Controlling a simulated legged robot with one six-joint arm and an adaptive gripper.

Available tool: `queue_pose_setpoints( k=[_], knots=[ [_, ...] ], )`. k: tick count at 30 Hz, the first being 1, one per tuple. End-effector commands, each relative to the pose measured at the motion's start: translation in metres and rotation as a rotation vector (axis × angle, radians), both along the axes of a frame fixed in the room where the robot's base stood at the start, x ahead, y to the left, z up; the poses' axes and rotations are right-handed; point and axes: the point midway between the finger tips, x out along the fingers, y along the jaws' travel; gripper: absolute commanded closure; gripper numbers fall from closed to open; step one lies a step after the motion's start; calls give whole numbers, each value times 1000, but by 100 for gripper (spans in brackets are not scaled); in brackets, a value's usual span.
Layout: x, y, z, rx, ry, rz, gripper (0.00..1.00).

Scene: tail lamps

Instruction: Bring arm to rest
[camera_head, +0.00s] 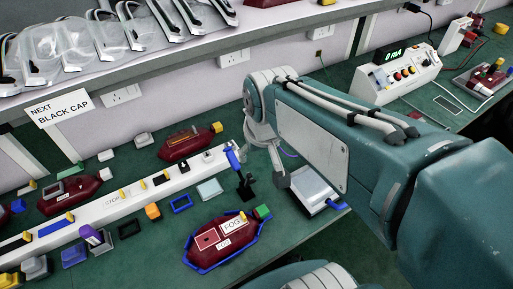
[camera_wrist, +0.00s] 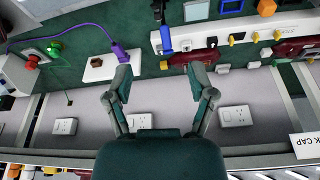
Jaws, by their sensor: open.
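My arm reaches in from the right of the head view over the green workbench (camera_head: 160,225). My gripper (camera_wrist: 160,82) is open in the wrist view, its two fingers spread apart with nothing between them. In the head view only part of my gripper shows, below the wrist joint and near a white square box. In the wrist view the fingers stand in front of the wall and the bench's back edge. A red tail lamp (camera_wrist: 190,57) lies beyond the right finger.
A tail lamp labelled FOG sits in a blue holder (camera_head: 191,262). A white rail (camera_head: 95,222) with small caps runs along the bench. A blue-handled tool (camera_head: 233,160) stands upright. A shelf of clear lamp covers (camera_head: 75,45) is above. A meter box (camera_head: 400,75) stands at right.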

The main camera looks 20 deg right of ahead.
Motion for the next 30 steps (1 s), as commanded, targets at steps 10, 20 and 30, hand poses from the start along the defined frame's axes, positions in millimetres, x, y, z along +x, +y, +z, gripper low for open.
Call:
queue_pose_setpoints(
  k=[10,20,30],
  knots=[
    [-34,0,18,0,-116,1,29],
    [-62,0,26,0,-210,1,29],
    [-62,0,25,-1,-210,0,29]
  ],
)
